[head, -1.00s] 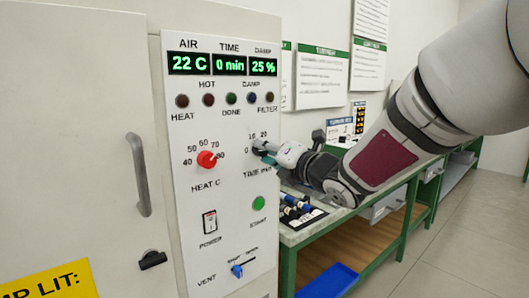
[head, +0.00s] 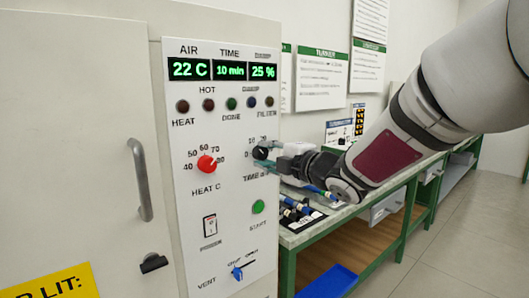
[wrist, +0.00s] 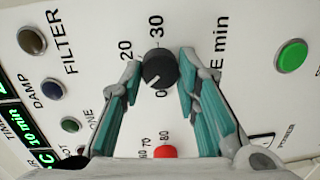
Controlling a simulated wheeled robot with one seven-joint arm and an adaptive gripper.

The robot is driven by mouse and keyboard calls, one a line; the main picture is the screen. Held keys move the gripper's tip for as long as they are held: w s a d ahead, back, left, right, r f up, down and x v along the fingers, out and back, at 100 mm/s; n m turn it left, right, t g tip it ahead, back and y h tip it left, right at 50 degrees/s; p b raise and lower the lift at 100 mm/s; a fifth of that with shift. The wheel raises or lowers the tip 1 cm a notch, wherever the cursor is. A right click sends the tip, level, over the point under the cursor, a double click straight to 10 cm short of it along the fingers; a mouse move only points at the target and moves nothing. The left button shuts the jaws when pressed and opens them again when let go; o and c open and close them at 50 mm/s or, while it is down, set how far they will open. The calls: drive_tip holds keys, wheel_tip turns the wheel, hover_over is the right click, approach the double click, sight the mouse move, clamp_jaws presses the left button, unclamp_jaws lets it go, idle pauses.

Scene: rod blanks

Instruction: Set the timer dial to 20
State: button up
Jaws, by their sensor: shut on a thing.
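A pale pointer line on the knob points to the lower left, between the 0 and the left finger. My gripper (wrist: 161,72) is shut on the dial; in the head view my gripper (head: 268,160) reaches it from the right. The time display (head: 230,70) reads 10 min. The 10 mark is hidden in the wrist view.
The red heat knob (head: 206,163) is left of the dial, and the green start button (head: 258,207) is below it. A green-framed bench (head: 312,235) with a rack of rods stands to the right.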

drive_tip(key=m+p, duration=0.2)
drive_tip(key=m, duration=0.1)
drive_tip(key=shift+d+r, duration=0.1)
drive_tip(key=m+p, duration=0.2)
drive_tip(key=m, duration=0.1)
drive_tip(key=shift+m+g+y, duration=0.4)
drive_tip(key=m+p, duration=0.3)
drive_tip(key=shift+d+m+y+p, duration=0.1)
drive_tip(key=shift+m+y+p, duration=0.2)
drive_tip(key=shift+m+p, duration=1)
drive_tip(key=shift+w+f+m, duration=0.1)
drive_tip(key=shift+f+m, duration=0.1)
drive_tip(key=shift+m, duration=0.2)
drive_tip(key=o, duration=1.2)
drive_tip(key=shift+c, duration=0.2)
